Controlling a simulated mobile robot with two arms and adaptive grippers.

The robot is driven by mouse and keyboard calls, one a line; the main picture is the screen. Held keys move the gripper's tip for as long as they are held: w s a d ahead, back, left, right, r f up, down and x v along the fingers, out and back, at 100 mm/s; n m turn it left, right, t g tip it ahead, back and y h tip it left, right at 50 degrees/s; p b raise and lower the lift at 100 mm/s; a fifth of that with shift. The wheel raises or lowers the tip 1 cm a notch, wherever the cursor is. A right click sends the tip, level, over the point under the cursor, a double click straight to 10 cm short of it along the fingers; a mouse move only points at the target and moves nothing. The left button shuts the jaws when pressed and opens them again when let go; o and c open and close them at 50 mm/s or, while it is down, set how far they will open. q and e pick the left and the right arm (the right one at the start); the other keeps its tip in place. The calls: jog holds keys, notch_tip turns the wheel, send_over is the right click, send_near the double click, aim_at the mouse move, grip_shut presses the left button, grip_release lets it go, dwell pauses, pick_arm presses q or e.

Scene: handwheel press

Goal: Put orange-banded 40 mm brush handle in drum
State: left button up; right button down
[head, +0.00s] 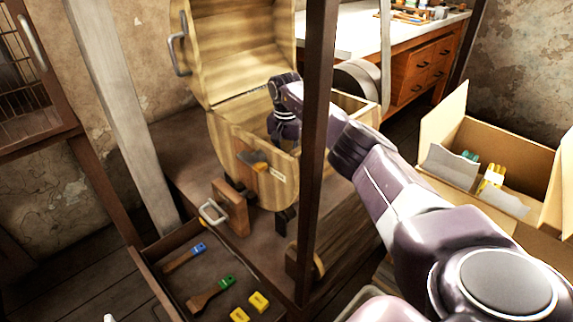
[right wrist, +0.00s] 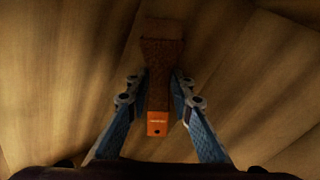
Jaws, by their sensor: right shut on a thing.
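The wooden drum (head: 222,150) stands with its curved lid (head: 240,50) swung up. My right arm reaches behind the dark post, and my right gripper (head: 284,132) is down inside the drum opening, its tips hidden by the front wall in the head view. In the right wrist view the gripper (right wrist: 157,95) is shut on the orange-banded brush handle (right wrist: 157,122). The handle's orange end faces the camera and its brown part points away, with pale wooden drum boards around it. My left gripper is not in view.
A dark upright post (head: 318,150) stands before the drum. An open cardboard box (head: 520,158) is at right.

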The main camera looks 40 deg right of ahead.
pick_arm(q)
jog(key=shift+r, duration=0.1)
pick_arm(e)
jog(key=c, duration=1.7)
grip_release()
jog(key=shift+r, duration=0.25)
notch_tip(320, 180, up, 6)
jog(key=shift+f+p, duration=0.15)
jog(key=shift+p, duration=0.7)
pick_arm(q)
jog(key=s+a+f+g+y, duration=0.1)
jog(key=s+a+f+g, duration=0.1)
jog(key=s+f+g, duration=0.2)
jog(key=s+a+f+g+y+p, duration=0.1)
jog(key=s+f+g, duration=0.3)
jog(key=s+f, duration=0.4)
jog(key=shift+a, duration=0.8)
pick_arm(e)
jog(key=shift+s+a+r, duration=0.1)
jog(key=shift+a+r, duration=0.05)
jog(key=shift+r, duration=2.75)
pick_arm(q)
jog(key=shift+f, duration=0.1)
